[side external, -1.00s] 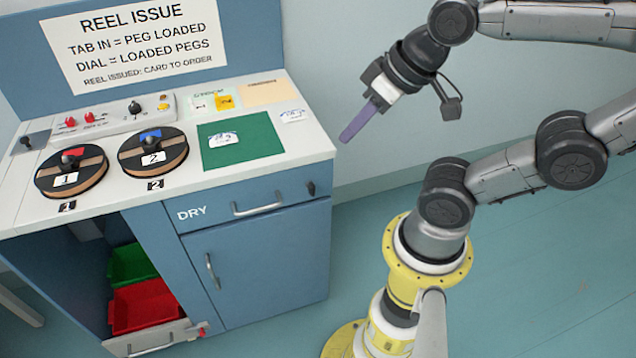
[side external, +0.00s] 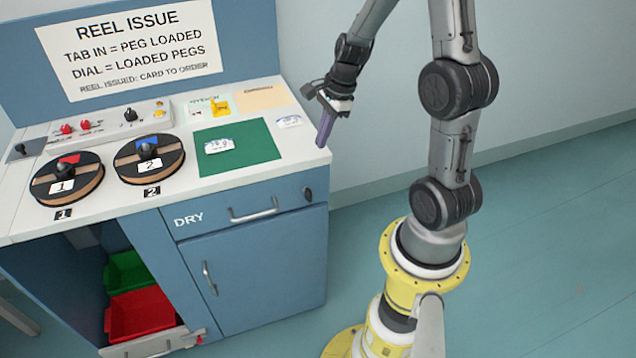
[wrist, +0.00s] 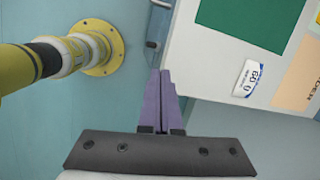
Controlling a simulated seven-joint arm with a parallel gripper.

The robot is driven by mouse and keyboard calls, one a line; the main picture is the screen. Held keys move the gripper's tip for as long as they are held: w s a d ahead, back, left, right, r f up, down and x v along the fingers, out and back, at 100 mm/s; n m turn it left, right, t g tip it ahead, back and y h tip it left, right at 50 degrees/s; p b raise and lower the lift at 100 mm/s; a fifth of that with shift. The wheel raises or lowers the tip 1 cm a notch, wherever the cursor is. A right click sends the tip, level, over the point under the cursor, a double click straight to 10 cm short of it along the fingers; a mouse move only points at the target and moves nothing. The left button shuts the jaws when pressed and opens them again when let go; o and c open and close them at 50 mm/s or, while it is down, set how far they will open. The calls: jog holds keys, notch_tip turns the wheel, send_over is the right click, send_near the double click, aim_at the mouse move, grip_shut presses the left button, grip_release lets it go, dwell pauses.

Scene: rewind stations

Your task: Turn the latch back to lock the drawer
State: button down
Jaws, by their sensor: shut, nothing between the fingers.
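The DRY drawer (side external: 242,209) sits flush in the blue cabinet, with a silver bar handle. A small dark latch (side external: 308,194) is on the right end of its front and looks roughly upright. It seems to show as a small dark piece in the wrist view (wrist: 151,44), beyond my fingertips. My gripper (side external: 322,143) has purple fingers pointing down beside the counter's right front corner, above the latch and apart from it. The fingers lie together and empty in the wrist view (wrist: 160,72).
The white countertop (side external: 190,190) carries two reels (side external: 68,179), a green mat (side external: 255,150) and white labels (side external: 289,122). A cabinet door (side external: 260,265) is below the drawer. Red (side external: 145,315) and green bins sit in the open bay at left.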

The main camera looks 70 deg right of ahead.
aim_at(318, 183)
jog(key=s+d+f+m+g, duration=0.1)
jog(key=s+d+f+m, duration=0.1)
jog(key=s+d+f, duration=0.25)
jog(key=shift+y, duration=0.3)
jog(key=w+a+f, duration=0.1)
jog(key=f, duration=0.2)
jog(key=w+a+f, duration=0.2)
jog(key=f, duration=0.1)
jog(key=w+a+f, duration=0.1)
jog(key=f, duration=0.3)
jog(key=shift+w+a, duration=0.2)
jog(key=shift+a, duration=0.15)
jog(key=shift+w+a, duration=0.4)
